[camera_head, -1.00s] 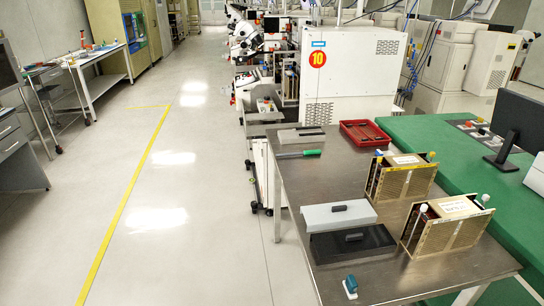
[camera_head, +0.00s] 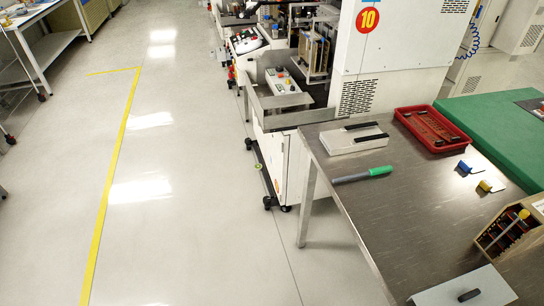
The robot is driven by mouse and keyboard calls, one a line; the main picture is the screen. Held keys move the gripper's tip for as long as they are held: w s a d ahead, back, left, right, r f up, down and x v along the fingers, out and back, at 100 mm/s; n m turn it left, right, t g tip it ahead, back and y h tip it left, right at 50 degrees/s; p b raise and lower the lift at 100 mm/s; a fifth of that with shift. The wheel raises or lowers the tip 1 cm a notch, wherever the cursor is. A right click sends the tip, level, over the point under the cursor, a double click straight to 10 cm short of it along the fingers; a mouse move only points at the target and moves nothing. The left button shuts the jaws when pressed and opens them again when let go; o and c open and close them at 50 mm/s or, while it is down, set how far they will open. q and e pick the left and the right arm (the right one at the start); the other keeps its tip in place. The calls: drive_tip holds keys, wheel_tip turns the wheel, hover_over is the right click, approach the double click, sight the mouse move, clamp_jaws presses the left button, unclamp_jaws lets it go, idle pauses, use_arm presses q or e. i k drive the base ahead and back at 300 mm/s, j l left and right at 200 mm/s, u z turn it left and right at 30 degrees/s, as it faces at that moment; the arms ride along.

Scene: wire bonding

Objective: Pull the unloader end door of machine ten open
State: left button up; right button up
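Machine ten is the white machine (camera_head: 405,65) at the upper right of the head view, with an orange-red round "10" label (camera_head: 368,19) on its side and a vent grille below it. Its open metal end section (camera_head: 300,95) faces left, with a small control panel of buttons (camera_head: 282,80) and a rack of slotted parts (camera_head: 314,52) inside. I cannot clearly make out which panel is the unloader end door, or a handle on it. Neither gripper is in view.
A steel table (camera_head: 400,205) fills the lower right, holding a grey case (camera_head: 354,138), a green-ended tool (camera_head: 365,174), a red tray (camera_head: 434,127) and a slotted box (camera_head: 505,235). A white wheeled cabinet (camera_head: 297,165) stands beside it. The floor (camera_head: 190,200) at the left is clear.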

sight(277, 144)
drive_tip(key=i+j+z, duration=0.15)
drive_tip(key=i+j, duration=0.3)
drive_tip(key=i+j+z, duration=0.1)
drive_tip(key=i+j, duration=0.35)
drive_tip(key=j, duration=0.15)
